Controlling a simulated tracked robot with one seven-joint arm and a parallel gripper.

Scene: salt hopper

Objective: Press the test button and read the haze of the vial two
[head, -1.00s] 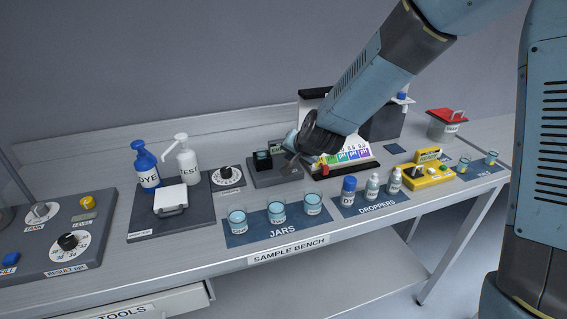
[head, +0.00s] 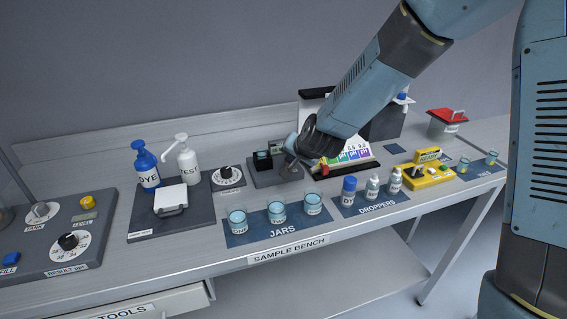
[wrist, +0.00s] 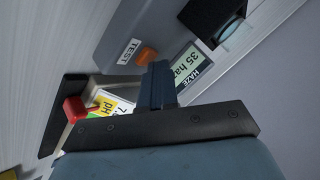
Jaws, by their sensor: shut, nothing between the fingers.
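The grey haze meter (head: 268,178) stands at the back of the bench, partly hidden by my arm. In the wrist view its orange button (wrist: 146,57) sits beside a TEST label (wrist: 129,51). Next to it, the display (wrist: 184,64) shows 35 with letters beginning "ha", above a HAZE label. A black holder (wrist: 212,18) with a round pale-blue opening is at the top; I cannot tell which vial is in it. My gripper (wrist: 160,82) is shut and empty, its tips just below and right of the button. It also shows in the head view (head: 290,168) at the meter.
Several jars (head: 277,213) and dropper bottles (head: 372,188) line the front. A dial (head: 228,175) and DYE and TEST pump bottles (head: 146,166) stand left.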

